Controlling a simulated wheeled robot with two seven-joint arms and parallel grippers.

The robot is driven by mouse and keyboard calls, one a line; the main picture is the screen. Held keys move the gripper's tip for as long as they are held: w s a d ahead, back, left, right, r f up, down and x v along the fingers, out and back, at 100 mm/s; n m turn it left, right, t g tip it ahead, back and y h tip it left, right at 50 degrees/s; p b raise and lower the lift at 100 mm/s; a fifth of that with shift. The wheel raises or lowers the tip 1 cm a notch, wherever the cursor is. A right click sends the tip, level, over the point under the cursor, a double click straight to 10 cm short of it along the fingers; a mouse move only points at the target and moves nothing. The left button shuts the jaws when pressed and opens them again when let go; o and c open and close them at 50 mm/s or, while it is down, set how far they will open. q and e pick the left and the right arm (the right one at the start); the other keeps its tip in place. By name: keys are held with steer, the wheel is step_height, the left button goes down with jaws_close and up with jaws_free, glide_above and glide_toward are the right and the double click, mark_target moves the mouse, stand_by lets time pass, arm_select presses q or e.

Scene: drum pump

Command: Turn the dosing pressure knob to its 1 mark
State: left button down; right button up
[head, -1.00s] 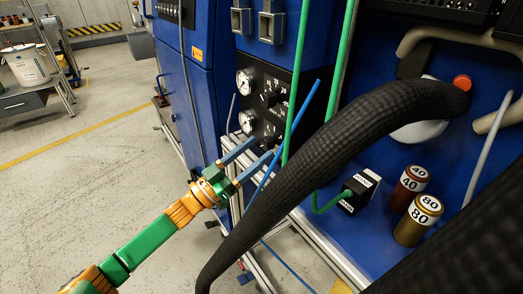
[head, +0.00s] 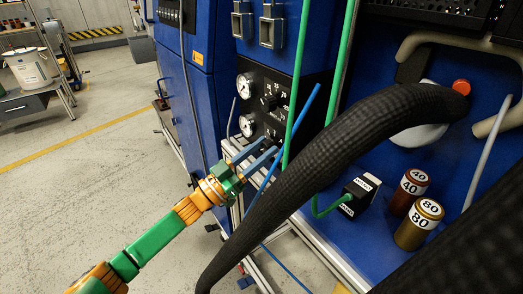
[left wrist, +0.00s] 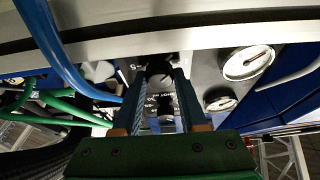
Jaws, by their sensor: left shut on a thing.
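The black control panel (head: 284,92) carries two dark knobs, an upper one (head: 268,103) and a lower one that my fingers mostly cover in the head view. My left gripper (head: 268,147) reaches the panel from the lower left, its blue fingers shut on the lower knob. In the left wrist view that knob (left wrist: 160,76) sits between the fingertips, with the other knob (left wrist: 165,109) seen beyond, between the fingers. The scale marks are too small to read, so the knob's setting and name cannot be told. My right gripper is not in view.
Two white gauges (head: 245,85) sit left of the knobs. Green hoses (head: 297,85) and a blue hose (head: 270,170) pass close to the gripper. A thick black hose (head: 330,150) crosses the front. Two labelled cans (head: 418,222) stand at right. Open floor (head: 90,165) lies left.

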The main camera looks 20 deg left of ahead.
arm_select(q)
steer(key=shift+m, duration=0.3)
steer(key=m+g+h+b, duration=0.1)
steer(key=m, duration=0.2)
steer(key=shift+f+h, duration=0.15)
steer(key=shift+h, duration=0.15)
steer(key=m+g, duration=0.1)
steer(key=m, duration=0.1)
steer(key=m+g+h+b, duration=0.1)
steer(key=m, duration=0.1)
steer(key=shift+m+h, duration=0.3)
steer(key=shift+m, duration=0.1)
steer(key=m+g+b, duration=0.1)
steer(key=m, duration=0.2)
steer(key=shift+a+m+g+h, duration=0.1)
steer(key=shift+m+g+h, duration=0.3)
steer(key=shift+m, duration=0.6)
steer(key=c, duration=0.5)
jaws_free()
steer(key=shift+c, duration=0.2)
steer(key=shift+o, duration=0.3)
steer(key=shift+r, duration=0.2)
